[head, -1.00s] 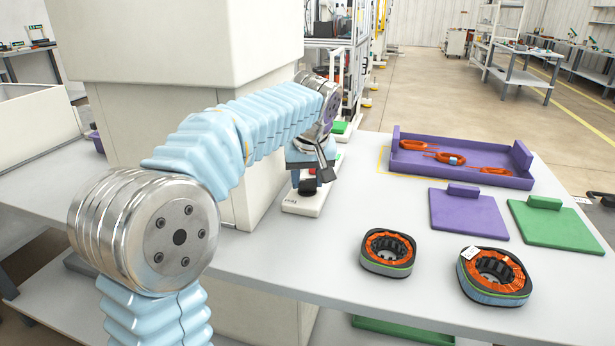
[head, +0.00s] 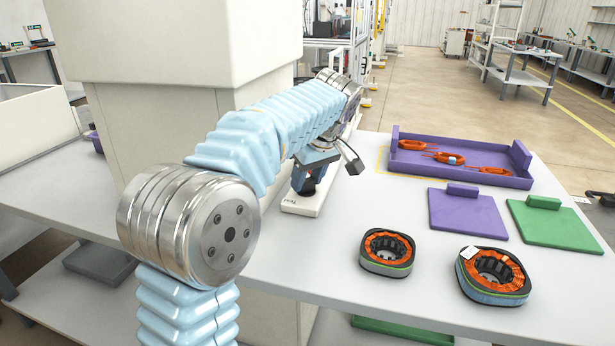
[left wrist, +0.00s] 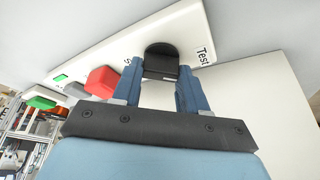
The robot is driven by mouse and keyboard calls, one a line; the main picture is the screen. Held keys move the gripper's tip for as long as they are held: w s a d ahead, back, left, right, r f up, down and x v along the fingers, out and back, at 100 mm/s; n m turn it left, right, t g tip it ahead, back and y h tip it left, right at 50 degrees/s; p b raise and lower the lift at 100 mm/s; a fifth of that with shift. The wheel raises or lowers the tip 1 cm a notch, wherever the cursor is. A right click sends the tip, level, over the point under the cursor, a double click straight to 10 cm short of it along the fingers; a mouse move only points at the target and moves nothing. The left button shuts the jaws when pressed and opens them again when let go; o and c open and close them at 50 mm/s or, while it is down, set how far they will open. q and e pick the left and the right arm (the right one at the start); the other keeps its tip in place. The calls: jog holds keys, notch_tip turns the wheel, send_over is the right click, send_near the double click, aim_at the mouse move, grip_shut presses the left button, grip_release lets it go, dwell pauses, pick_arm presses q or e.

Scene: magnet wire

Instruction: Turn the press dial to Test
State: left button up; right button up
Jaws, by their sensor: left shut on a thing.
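The black press dial (left wrist: 161,52) sits on a white control panel (left wrist: 218,34). The word Test is printed to the right of the dial in the left wrist view, and a label starting with S, mostly hidden, is to its left. A short pale mark shows on the dial's near edge, between the two labels. My left gripper (left wrist: 161,68) is shut on the dial, one blue finger on each side. In the head view my left gripper (head: 304,188) is down at the panel (head: 301,207) and hides the dial. My right gripper is not in view.
A red button (left wrist: 101,80), a grey button (left wrist: 76,91) and a green button (left wrist: 40,97) line the panel beside the dial. A large cream housing (head: 190,150) stands close behind my arm. Two stators (head: 388,251) and a purple tray (head: 460,178) are on the table to the right.

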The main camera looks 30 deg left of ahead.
pick_arm(q)
jog(key=shift+n, duration=0.4)
jog(key=o, duration=1.1)
jog(key=shift+c, duration=0.2)
jog(key=v, duration=1.3)
jog(key=shift+d+r, duration=0.25)
jog(key=shift+r, duration=0.1)
